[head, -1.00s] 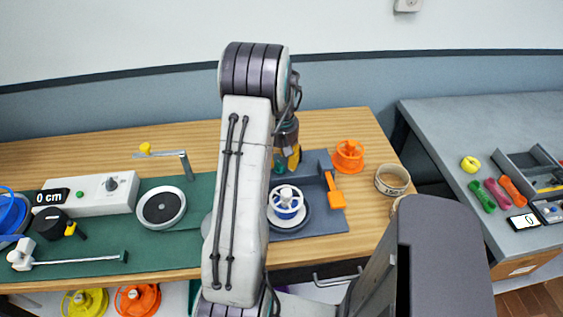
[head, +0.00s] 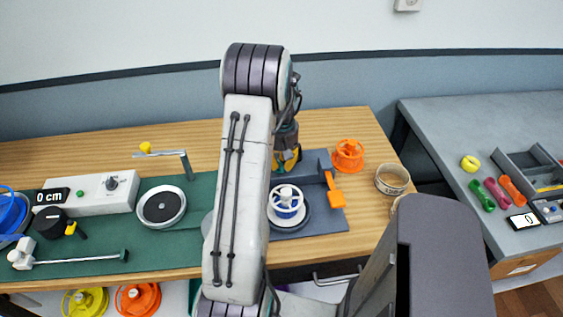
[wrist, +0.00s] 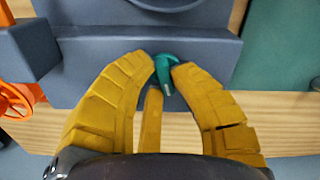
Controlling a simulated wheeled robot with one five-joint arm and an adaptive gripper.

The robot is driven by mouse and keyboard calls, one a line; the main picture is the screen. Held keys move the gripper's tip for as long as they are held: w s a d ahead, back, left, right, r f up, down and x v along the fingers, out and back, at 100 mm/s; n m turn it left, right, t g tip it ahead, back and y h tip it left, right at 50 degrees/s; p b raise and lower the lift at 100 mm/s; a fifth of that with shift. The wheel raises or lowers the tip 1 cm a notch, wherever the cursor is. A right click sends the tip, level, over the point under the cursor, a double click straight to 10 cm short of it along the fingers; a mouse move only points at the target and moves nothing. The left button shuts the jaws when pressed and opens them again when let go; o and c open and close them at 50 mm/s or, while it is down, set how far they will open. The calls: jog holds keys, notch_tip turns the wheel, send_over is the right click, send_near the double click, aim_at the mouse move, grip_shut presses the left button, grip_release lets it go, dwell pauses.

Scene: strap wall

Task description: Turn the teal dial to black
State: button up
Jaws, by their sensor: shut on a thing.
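The teal dial (wrist: 166,70) sits at the edge of the grey fixture (wrist: 200,58) in the wrist view. My gripper (wrist: 164,70) has its yellow fingers closed around the dial, one on each side. A small pale mark shows on the dial's near end. No black mark for the dial can be made out. In the head view my gripper (head: 288,161) is at the back of the grey fixture (head: 328,218), partly behind my arm, and the dial is mostly hidden there.
The fixture carries a blue and white spool (head: 286,203) and an orange lever (head: 335,192). An orange spool (head: 348,156) and a tape roll (head: 392,179) stand to the right. A green mat (head: 100,245) with a winding device lies left. Bare wood shows behind the fixture.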

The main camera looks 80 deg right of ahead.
grip_shut()
jog(key=shift+m, duration=0.4)
jog(key=m+b, duration=0.2)
jog(key=m, duration=0.3)
jog(key=shift+s+a+f, duration=0.1)
jog(key=m+b, duration=0.1)
jog(key=m, duration=0.5)
jog(key=shift+a, duration=0.15)
jog(key=shift+m, duration=0.4)
jog(key=o, duration=0.8)
grip_release()
